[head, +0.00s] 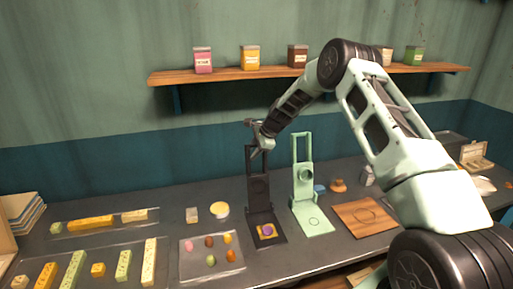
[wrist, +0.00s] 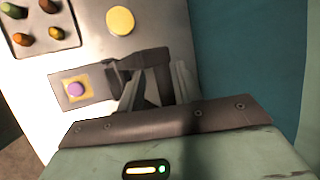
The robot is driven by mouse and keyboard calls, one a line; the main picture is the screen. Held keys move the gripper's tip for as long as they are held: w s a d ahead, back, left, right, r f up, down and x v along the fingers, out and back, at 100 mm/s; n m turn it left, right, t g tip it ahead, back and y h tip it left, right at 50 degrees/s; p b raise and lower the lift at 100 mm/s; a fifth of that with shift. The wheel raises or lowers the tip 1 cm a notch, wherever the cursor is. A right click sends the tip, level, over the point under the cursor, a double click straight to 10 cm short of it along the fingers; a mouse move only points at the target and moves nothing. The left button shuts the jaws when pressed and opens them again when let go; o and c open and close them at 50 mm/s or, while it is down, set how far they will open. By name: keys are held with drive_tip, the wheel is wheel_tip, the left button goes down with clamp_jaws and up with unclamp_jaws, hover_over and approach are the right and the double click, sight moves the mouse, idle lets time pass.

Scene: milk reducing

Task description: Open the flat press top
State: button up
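The dark press (head: 260,192) stands on the table in the head view, its base flat and its hinged top raised upright. A purple round piece on a yellow square (head: 266,231) lies on its base. Both show in the wrist view, the purple piece (wrist: 77,89) left of the raised top (wrist: 145,62). A pale green press (head: 306,183) with a round die also stands with its top up. My gripper (head: 262,141) is at the upper end of the dark press's top. In the wrist view its fingers (wrist: 158,82) are apart, with the dark top between or just beyond them; contact is unclear.
A tray of small coloured pieces (head: 228,268) lies left of the dark press, with a yellow disc (head: 219,210) behind it. A wooden board (head: 365,217) lies right of the green press. A shelf (head: 290,74) with several containers runs along the wall above.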

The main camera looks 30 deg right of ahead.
drive_tip(key=b+v, duration=0.6)
drive_tip(key=v, duration=1.1)
drive_tip(key=shift+s+d+r, duration=0.1)
drive_tip(key=s+a+f+n+g+b, duration=0.15)
drive_tip(key=s+a+n, duration=0.3)
drive_tip(key=a, duration=0.55)
drive_tip(key=s+a+f+n+g+b, duration=0.15)
drive_tip(key=s+a+n, duration=0.35)
drive_tip(key=a, duration=0.5)
drive_tip(key=s+a+f+n+g+b, duration=0.1)
drive_tip(key=s+a+f+n+b, duration=0.2)
drive_tip(key=s+a, duration=0.5)
drive_tip(key=s+a+f+n+h, duration=0.1)
drive_tip(key=s+a+f+n, duration=0.1)
drive_tip(key=s+n, duration=0.3)
drive_tip(key=s+a+f+n+g+b, duration=0.1)
drive_tip(key=s+a+f+n, duration=0.2)
drive_tip(key=s, duration=0.9)
drive_tip(key=s+a+f+n+h+b, duration=0.1)
drive_tip(key=s+a+f+n, duration=0.2)
drive_tip(key=s+n, duration=0.4)
drive_tip(key=shift+s+a+f+g+h, duration=0.25)
drive_tip(key=shift+s+f, duration=0.3)
drive_tip(key=shift+s, duration=0.5)
drive_tip(key=shift+n, duration=0.25)
